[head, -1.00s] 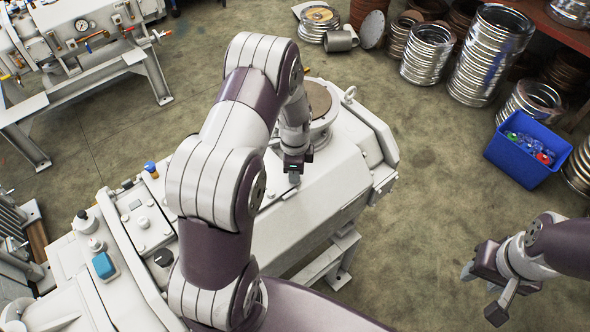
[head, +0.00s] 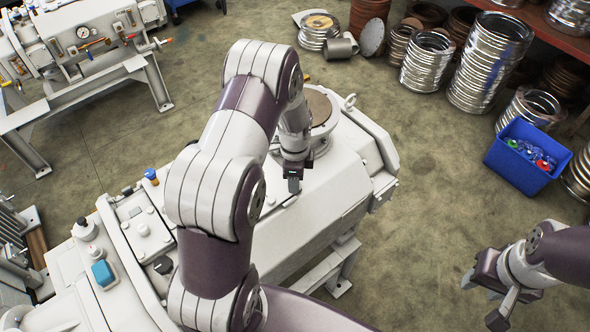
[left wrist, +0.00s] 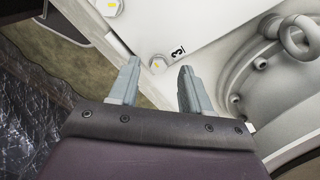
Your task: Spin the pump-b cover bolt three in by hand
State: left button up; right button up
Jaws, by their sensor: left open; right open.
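The pump (head: 325,215) has a pale cover plate (left wrist: 210,20). In the left wrist view a bolt (left wrist: 157,63) with a yellow centre mark sits at the plate's edge beside a black label "3" (left wrist: 177,52). My left gripper (left wrist: 158,66) is open and empty. In that picture its two grey fingers stand either side of the bolt, and I cannot tell the gap in depth. In the head view my left gripper (head: 294,186) points down over the pump's top, and the bolt there cannot be made out. My right gripper (head: 480,284) is open and empty, off the pump over the floor.
A second bolt (left wrist: 108,6) sits further along the plate edge. A round flange with a lifting eye (left wrist: 299,36) stands right of the fingers. A blue bin (head: 526,160) and metal rings stand on the floor at the right. Floor between pump and bin is clear.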

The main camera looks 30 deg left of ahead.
pick_arm(q)
notch_tip(320, 180, up, 12)
jog(key=b, duration=0.1)
jog(key=shift+r+b, duration=0.2)
jog(key=shift+b, duration=0.15)
